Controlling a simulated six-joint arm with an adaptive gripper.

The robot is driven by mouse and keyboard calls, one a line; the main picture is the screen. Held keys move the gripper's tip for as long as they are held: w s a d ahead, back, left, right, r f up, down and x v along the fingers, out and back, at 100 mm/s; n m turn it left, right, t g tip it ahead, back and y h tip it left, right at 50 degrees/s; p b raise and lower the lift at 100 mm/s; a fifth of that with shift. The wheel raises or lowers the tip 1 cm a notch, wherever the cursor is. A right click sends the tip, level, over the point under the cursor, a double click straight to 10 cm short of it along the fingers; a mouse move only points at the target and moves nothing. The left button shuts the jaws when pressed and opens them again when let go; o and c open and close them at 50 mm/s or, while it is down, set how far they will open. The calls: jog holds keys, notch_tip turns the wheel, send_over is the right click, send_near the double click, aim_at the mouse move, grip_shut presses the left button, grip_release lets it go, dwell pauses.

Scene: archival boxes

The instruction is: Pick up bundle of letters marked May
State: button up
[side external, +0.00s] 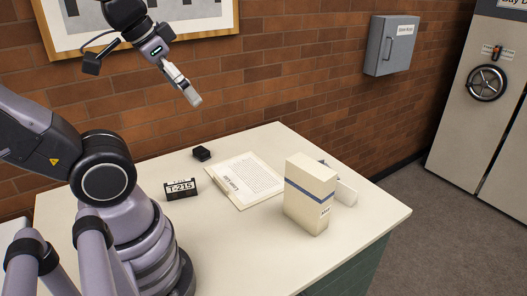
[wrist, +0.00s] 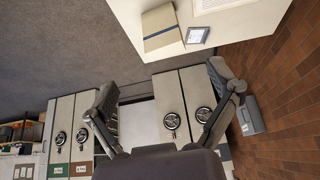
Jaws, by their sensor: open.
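The bundle of letters (side external: 308,200) is a thick cream block with a blue band, standing upright near the right side of the white table (side external: 255,250). A small label on its lower side seems to read May. In the wrist view a cream block with a dark blue band (wrist: 160,22) shows near the top edge, on the table. My gripper (side external: 191,96) is high above the back of the table, up and left of the bundle and well apart from it. In the wrist view its two fingers (wrist: 162,80) are spread, with nothing between them.
An open document (side external: 245,178) lies mid-table. A black T-215 block (side external: 181,189) and a small black object (side external: 201,153) are to its left. A white item (side external: 345,192) is close behind the bundle. A brick wall with a grey wall box (side external: 391,45) stands behind.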

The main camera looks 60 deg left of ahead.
jog(key=n+g+h, duration=0.7)
jog(key=n+h, duration=0.6)
jog(key=n, duration=0.1)
send_over(289, 165)
jog(key=s+a, duration=0.1)
jog(key=a, duration=0.4)
notch_tip(289, 165, down, 16)
jog(key=r, duration=0.1)
jog(key=w+a+f+n+t+h, duration=0.1)
jog(key=a+f+n+t+h, duration=0.15)
jog(key=f, duration=0.35)
jog(key=w+a+f+n+t+h, duration=0.1)
jog(key=a+f+n+t+h, duration=0.15)
jog(key=f, duration=0.45)
jog(key=shift+n+g, duration=0.4)
jog(key=d, duration=0.5)
jog(key=w+d, duration=0.1)
jog(key=d, duration=0.1)
jog(key=shift+d+r, duration=0.1)
jog(key=shift+d, duration=0.15)
jog(key=shift+w+d+f, duration=0.1)
jog(key=shift+w+d, duration=0.1)
jog(key=shift+d, duration=0.7)
jog(key=shift+w+d+f, duration=0.1)
jog(key=shift+w+d, duration=0.1)
jog(key=shift+d, duration=0.65)
jog(key=shift+w+d, duration=0.2)
jog(key=shift+d, duration=0.7)
